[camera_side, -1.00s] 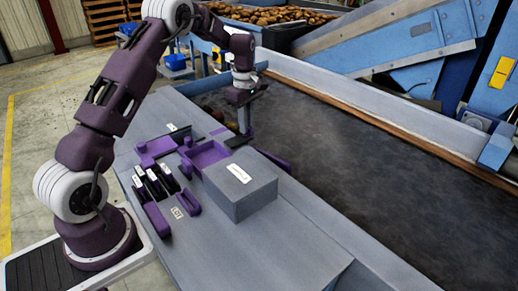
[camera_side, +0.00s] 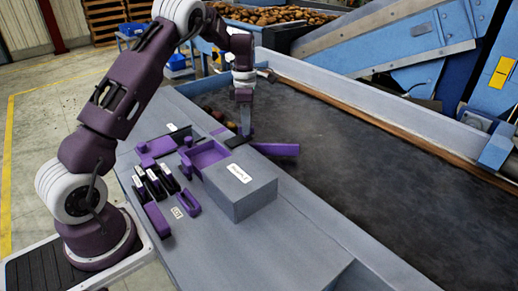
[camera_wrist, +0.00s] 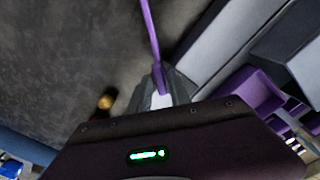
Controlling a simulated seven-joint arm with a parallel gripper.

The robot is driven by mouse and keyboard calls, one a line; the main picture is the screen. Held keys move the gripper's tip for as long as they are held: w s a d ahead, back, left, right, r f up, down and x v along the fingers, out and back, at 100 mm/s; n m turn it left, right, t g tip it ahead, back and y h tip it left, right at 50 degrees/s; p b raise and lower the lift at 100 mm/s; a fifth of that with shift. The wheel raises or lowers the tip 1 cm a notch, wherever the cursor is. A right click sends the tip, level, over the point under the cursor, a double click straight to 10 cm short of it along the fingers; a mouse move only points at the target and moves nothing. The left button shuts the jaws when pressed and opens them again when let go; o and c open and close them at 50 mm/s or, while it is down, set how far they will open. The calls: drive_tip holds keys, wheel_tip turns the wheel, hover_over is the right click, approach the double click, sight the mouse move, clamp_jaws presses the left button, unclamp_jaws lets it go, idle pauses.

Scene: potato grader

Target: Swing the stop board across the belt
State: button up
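The stop board (camera_side: 277,149) is a long, thin purple board. In the side view it sticks out from the near edge of the belt (camera_side: 350,170), over its dark surface. My gripper (camera_side: 245,134) points down at the board's inner end, beside the table edge. In the wrist view the board (camera_wrist: 150,35) runs up and away from my gripper (camera_wrist: 160,95) over the belt. The fingers look close together and shut on the board's inner end. The exact contact is hidden by the fingers and hand.
A grey box (camera_side: 240,185) with a white label stands on the grey table (camera_side: 250,255) close by. Purple trays (camera_side: 205,156) and several black, white-labelled pieces lie left of it. A few potatoes (camera_side: 207,108) lie at the belt's far left. The belt's middle is clear.

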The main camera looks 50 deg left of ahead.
drive_tip(key=shift+r, duration=2.5)
